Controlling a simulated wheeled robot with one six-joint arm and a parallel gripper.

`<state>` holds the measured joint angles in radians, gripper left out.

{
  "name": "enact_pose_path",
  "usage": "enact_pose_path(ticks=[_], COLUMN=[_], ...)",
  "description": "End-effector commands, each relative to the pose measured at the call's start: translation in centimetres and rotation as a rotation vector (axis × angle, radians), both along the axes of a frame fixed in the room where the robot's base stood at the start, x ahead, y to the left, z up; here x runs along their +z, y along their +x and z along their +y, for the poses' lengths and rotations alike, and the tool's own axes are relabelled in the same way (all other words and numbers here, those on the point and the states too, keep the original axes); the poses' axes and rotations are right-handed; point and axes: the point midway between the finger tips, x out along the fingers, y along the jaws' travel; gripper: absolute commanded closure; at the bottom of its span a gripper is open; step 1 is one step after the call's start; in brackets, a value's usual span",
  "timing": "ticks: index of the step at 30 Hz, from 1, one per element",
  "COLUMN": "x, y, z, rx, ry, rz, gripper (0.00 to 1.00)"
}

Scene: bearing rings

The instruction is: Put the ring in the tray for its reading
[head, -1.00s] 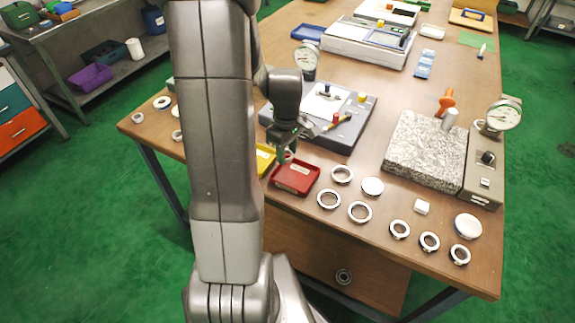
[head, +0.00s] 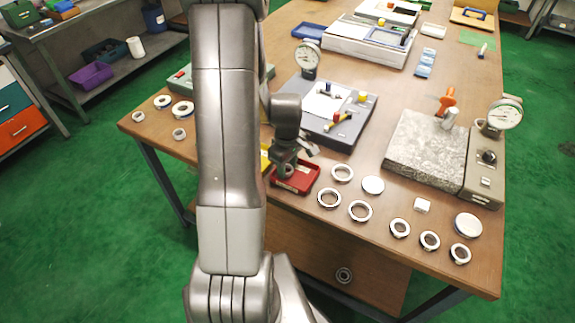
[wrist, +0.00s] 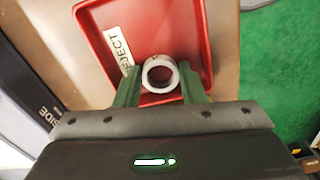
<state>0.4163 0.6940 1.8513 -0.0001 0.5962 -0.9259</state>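The ring (wrist: 160,75) is a small pale metal ring, seen nearly end-on between the green fingers of my gripper (wrist: 160,88) in the wrist view. The fingers touch or nearly touch its two sides, and it looks held. Behind it is the red tray (wrist: 180,25), with a white label reading "REJECT". In the head view my gripper (head: 284,174) is low over the left part of the red tray (head: 313,176); the ring there is hidden. A yellow tray (head: 265,160) is mostly hidden behind my arm. I cannot tell whether the ring touches the tray floor.
Several rings, including one by the tray (head: 342,173), lie to the right. A grey plate with a dial gauge (head: 308,56) stands behind. A granite block (head: 425,150) and another gauge (head: 503,115) are at the right. More rings (head: 162,101) lie left of my arm.

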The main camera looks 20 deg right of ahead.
Motion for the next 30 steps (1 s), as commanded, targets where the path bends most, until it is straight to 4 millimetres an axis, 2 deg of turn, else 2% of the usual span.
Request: enact_pose_path(ticks=[1,3,11,16,20,30], x=[0.0,0.0,0.0,0.7,2.5,9.1], y=[0.0,0.0,0.0,0.0,0.1,0.1], z=[0.0,0.0,0.0,0.0,0.0,0.0], rx=[0.000,0.000,0.000,0.000,0.000,0.000], ry=[0.000,0.000,0.000,0.000,-0.002,-0.002], rz=[0.000,0.000,0.000,-0.001,-0.005,-0.005], gripper=[0.56,0.42,0.42,0.42,0.42,0.42])
